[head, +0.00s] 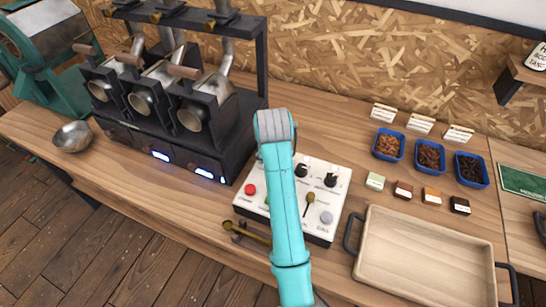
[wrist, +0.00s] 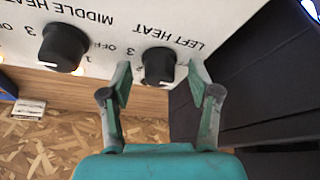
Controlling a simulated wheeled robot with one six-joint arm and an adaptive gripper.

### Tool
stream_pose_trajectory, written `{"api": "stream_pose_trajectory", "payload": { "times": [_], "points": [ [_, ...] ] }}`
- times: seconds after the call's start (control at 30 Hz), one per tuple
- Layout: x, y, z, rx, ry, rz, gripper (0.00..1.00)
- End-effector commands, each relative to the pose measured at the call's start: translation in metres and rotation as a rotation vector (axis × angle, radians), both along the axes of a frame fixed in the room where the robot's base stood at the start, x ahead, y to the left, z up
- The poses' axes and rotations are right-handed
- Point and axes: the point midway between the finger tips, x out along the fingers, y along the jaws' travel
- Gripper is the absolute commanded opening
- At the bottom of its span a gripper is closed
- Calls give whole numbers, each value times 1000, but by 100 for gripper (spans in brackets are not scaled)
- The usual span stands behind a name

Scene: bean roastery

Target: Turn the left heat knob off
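The left heat knob (wrist: 160,66) is a round black knob on the white control panel (wrist: 110,50), under the upside-down LEFT HEAT label in the wrist view. My gripper (wrist: 161,76) is open, with one grey-green finger on each side of this knob and small gaps visible between. Whether either fingertip touches it I cannot tell. The knob's pointer is too dark to read. The middle heat knob (wrist: 64,47) is to the left. In the head view, my turquoise arm crosses the panel (head: 326,228) and hides the left knob and my fingers.

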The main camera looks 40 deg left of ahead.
Motion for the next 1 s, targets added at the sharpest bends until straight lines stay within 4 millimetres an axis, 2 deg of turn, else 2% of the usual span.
{"api": "stream_pose_trajectory", "payload": {
  "times": [0.23,0.63,1.0],
  "points": [
    [-2,-2,10,2,-2,-1,62],
    [-20,-15,62,1,-2,0,62],
    [-23,-17,69,0,0,0,62]
  ]
}}
